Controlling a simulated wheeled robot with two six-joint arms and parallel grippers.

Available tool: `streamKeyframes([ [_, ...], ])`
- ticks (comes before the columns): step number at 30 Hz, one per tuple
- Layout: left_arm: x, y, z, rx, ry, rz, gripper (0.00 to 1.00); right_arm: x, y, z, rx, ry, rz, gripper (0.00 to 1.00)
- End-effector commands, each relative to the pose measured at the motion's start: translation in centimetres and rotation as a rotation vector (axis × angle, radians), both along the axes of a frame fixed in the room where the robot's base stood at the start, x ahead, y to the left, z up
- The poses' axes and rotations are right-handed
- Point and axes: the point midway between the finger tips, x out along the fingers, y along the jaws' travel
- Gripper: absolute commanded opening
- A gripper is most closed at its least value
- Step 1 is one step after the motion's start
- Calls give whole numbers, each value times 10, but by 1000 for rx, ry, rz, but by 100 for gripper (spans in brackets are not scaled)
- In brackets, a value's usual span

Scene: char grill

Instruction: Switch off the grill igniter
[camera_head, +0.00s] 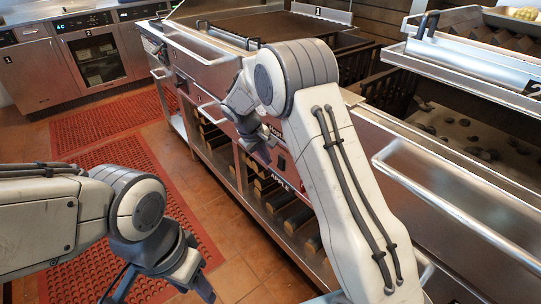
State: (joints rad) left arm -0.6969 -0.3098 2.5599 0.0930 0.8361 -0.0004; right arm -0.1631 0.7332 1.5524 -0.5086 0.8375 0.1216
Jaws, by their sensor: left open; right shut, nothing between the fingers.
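The char grill's steel front (365,165) runs along the right side of the head view. A small dark switch-like part with red on it (281,162) sits on this front, just right of my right gripper; I cannot tell for sure that it is the igniter, nor its position. My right gripper (264,146) is shut and empty, close to the front panel. My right arm hides part of the panel, and contact cannot be told. My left gripper (158,291) is open and empty, low over the floor at the bottom left, well away from the grill.
A steel handrail (455,215) juts out at the right. Firewood lies on the lower shelf (290,215) under the grill. Coals (455,125) lie in the open bed. Red mats (95,125) cover the floor at left; ovens (95,55) stand at the back.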

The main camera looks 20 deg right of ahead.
Motion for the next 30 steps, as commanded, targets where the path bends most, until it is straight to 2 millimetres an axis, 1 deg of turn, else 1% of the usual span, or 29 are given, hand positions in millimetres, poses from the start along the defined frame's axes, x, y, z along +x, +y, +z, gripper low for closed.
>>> streamKeyframes([
  [1, 0, 0, 3, 0, 0, 0, 50, -4, 9, 3, -1, 2, 1, 0],
  [2, 0, 0, 5, 0, 0, 0, 50, -4, 10, 11, 0, -3, -2, 0],
  [3, 0, 0, 7, 0, 0, 0, 50, -4, 10, 22, 0, -5, -6, 0],
  [9, 0, 0, 13, 0, 0, 0, 50, -7, 22, 66, 0, -3, 1, 0],
  [12, 0, 0, 15, 0, 0, 0, 50, -8, 25, 82, 1, -2, 1, 0],
  [15, 0, 0, 17, 0, 0, 0, 50, -9, 26, 92, -1, -1, 0, 0],
  [20, 0, 0, 17, 0, 0, 0, 50, -10, 28, 99, 0, 1, 1, 0],
  [30, 0, 0, 17, 0, 0, 0, 50, -12, 28, 101, 3, 2, 2, 0],
])
